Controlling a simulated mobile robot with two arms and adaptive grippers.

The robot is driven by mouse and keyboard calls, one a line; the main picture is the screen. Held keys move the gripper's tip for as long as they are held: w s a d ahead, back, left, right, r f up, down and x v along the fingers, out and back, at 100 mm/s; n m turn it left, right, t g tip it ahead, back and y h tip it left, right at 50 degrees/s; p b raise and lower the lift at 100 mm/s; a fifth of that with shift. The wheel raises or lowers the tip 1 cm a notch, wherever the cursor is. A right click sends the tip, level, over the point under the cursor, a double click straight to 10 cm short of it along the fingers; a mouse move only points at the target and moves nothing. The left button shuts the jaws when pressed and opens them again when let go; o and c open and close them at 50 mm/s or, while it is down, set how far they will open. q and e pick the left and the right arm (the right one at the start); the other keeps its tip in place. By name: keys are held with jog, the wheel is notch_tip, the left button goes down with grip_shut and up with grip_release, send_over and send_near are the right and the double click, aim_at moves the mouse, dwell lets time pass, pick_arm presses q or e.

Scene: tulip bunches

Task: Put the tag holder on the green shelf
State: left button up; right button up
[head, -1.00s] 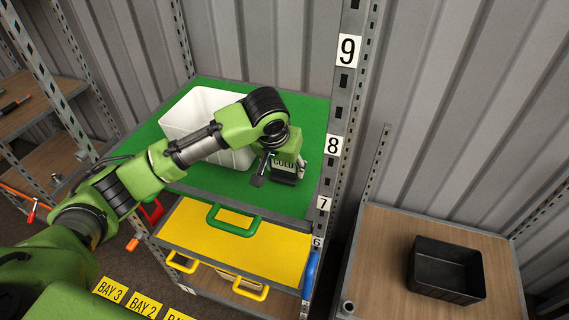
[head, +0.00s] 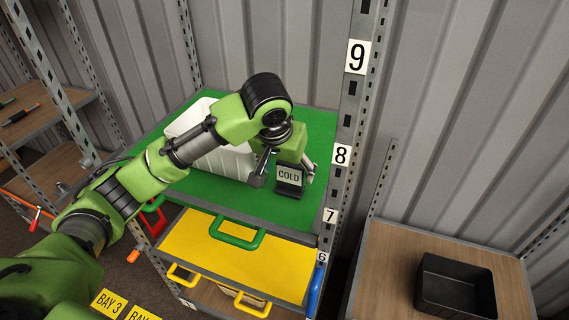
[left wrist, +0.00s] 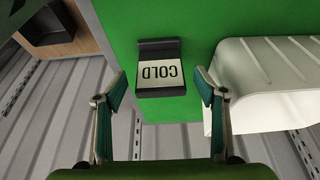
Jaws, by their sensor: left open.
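The tag holder (head: 289,180), a small black stand with a white card reading COLD, stands on the green shelf (head: 215,194) near its right front part. In the left wrist view the tag holder (left wrist: 160,68) lies ahead of the fingertips, on the green surface (left wrist: 125,30). My left gripper (head: 285,160) is just behind and above it in the head view. The tag holder appears free of the fingers. My right gripper does not show.
A white bin (head: 205,155) stands on the green shelf to the left, partly hidden by my arm. A yellow shelf (head: 230,255) with handles lies below. A black bin (head: 455,287) sits on a wooden shelf at right. A perforated post (head: 345,130) rises beside the green shelf.

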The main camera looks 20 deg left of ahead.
pick_arm(q)
jog(key=b+v, duration=0.1)
jog(key=v, duration=0.6)
jog(key=shift+f, duration=0.1)
